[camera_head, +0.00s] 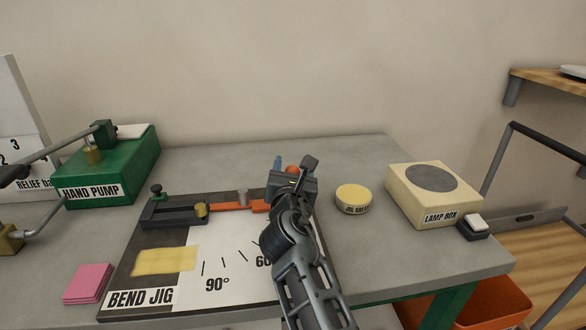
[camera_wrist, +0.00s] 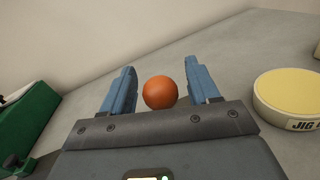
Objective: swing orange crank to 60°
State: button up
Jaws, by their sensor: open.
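The orange crank (camera_head: 232,206) lies on the bend jig (camera_head: 137,268), its arm running to the right from near the brass knob (camera_head: 201,210). Its orange ball knob shows behind my gripper in the head view (camera_head: 292,169) and between the fingers in the wrist view (camera_wrist: 159,92). My gripper (camera_head: 294,168) is open, with one blue finger on each side of the ball and a visible gap at both sides. My arm hides part of the crank's outer end and part of the scale. The scale shows a 90° mark and part of a 60 mark.
A yellow round tin (camera_head: 353,197) stands close to the right of my gripper. A cream lamp box (camera_head: 433,192) stands farther right. A green hand pump (camera_head: 110,170) is at the left, and pink notes (camera_head: 88,284) lie at the front left.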

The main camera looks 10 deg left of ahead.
jog(key=shift+w, duration=0.35)
grip_shut()
dwell(0.4)
